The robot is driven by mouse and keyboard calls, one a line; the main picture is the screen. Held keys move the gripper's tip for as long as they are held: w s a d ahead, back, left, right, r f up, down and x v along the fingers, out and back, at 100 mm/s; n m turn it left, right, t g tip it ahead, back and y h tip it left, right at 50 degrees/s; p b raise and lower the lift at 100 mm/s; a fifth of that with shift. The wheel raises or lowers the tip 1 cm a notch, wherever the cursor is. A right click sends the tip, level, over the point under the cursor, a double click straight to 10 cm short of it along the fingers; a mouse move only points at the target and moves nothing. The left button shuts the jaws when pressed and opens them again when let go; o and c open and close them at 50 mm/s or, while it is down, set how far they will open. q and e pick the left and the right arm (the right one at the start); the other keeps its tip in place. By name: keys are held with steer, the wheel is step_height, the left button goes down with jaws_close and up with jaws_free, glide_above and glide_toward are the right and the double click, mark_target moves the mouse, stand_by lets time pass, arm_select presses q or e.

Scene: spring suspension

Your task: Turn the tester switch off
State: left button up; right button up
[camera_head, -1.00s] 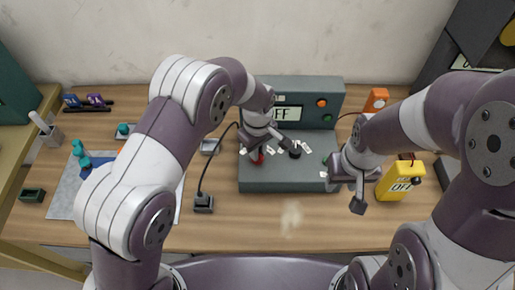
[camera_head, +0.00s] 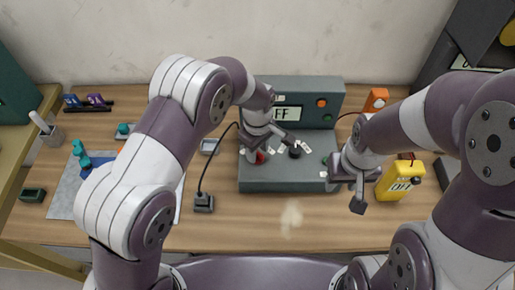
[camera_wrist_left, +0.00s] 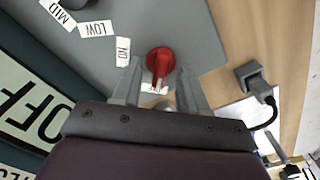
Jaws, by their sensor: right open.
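The grey tester (camera_head: 285,180) stands on the table with a red switch knob (camera_head: 260,157) at its front left. Its upright display (camera_head: 287,113) is partly hidden by my left arm; in the left wrist view the display (camera_wrist_left: 30,110) reads OFF. My left gripper (camera_head: 268,150) is over the panel at the red knob. In the left wrist view its fingers (camera_wrist_left: 160,82) are apart, one on each side of the red knob (camera_wrist_left: 160,62). An ON label (camera_wrist_left: 123,51) lies beside the knob; another label is mostly hidden. My right gripper (camera_head: 346,190) is open and empty, right of the tester.
A black dial (camera_head: 295,151) with labels sits right of the red knob. A yellow meter (camera_head: 399,182) reading OFF stands at the right, an orange item (camera_head: 376,99) behind it. A cable runs to a small dark block (camera_head: 204,203) left of the tester. The front table area is clear.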

arm_select(q)
step_height(320, 180, up, 8)
steer(key=shift+b, duration=0.95)
step_height(320, 180, up, 4)
steer(key=p, duration=0.2)
glide_above(258, 152)
steer(key=shift+r, duration=0.35)
